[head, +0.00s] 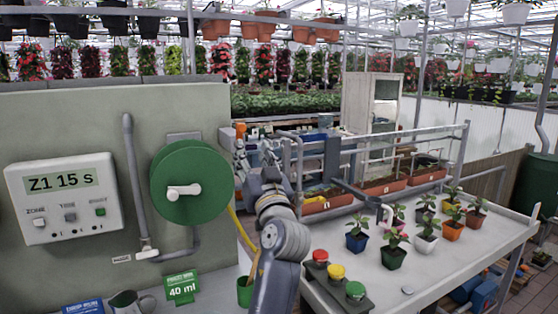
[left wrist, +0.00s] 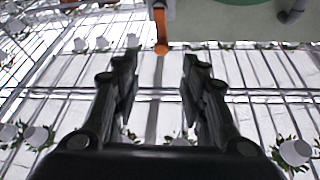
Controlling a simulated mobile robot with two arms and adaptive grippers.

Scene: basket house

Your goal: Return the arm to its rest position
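My left arm (head: 283,235) rises from the bottom middle of the head view, just right of the green hose reel (head: 190,182). My left gripper (head: 255,150) is at its upper end, pointing up. In the left wrist view the left gripper (left wrist: 160,75) has its two dark fingers apart with nothing between them. An orange-tipped piece (left wrist: 160,30) shows beyond the fingertips in that view; an orange piece (head: 240,130) also shows by the gripper in the head view. My right gripper is not in view.
A grey wall panel (head: 70,110) with a timer box (head: 66,197) stands left. A white table (head: 440,245) with several potted plants and a three-button box (head: 338,283) is right. A green cup (head: 244,292) and a pitcher (head: 128,302) are low by the arm.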

